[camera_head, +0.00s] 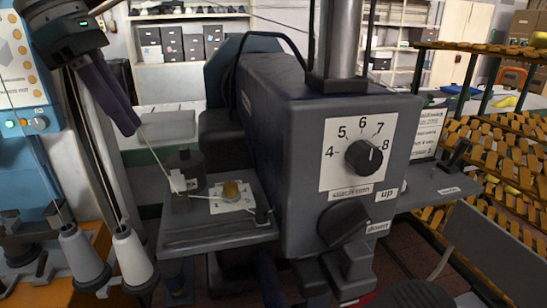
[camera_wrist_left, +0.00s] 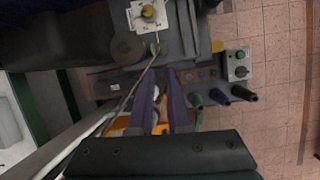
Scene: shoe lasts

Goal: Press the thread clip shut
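A pale thread (camera_head: 153,155) slants down to a small white piece (camera_head: 178,182) beside a dark round part on the machine's grey side table (camera_head: 215,236). That piece may be the thread clip; I cannot tell whether it is open or shut. It also shows in the left wrist view (camera_wrist_left: 155,48). My left gripper (camera_head: 131,128) hangs above and to the left of it, apart from it, purple fingers pointing down. In the left wrist view the fingers (camera_wrist_left: 160,78) have a gap between them, and the thread passes beside them. My right gripper is not in view.
Thread cones (camera_head: 131,258) stand at lower left. An orange rack (camera_head: 510,150) is at far right.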

